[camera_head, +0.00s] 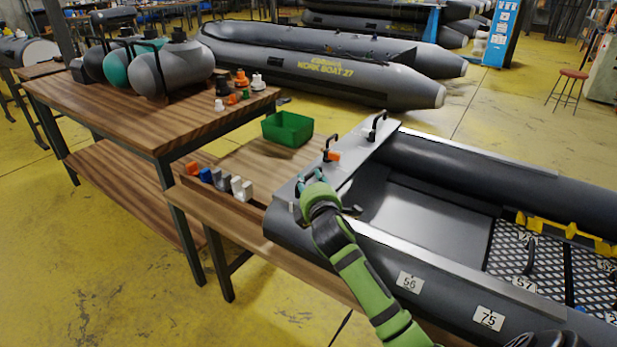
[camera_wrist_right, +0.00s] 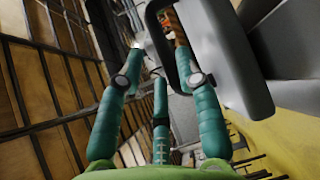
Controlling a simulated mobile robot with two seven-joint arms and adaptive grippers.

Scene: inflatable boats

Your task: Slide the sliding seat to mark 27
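A flat light-grey board (camera_head: 362,158), which looks like the sliding seat, lies across the near end of the grey inflatable boat (camera_head: 420,258). It carries dark upright handles, one at the far end (camera_head: 377,126) and one near an orange piece (camera_head: 332,156). My right gripper (camera_head: 312,180), with teal fingers, is at the board's near end, by a handle. In the right wrist view its fingertips (camera_wrist_right: 160,52) are apart, with a dark grey loop (camera_wrist_right: 182,75) close to the right finger. I cannot tell whether they touch. My left gripper is not in view.
Number plates 56 (camera_head: 410,282), 75 (camera_head: 488,318) and 57 (camera_head: 523,284) are on the boat; I see no plate 27. A green bin (camera_head: 287,128) and several small coloured pieces stand on the wooden benches at left. Another boat (camera_head: 330,72) lies behind.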

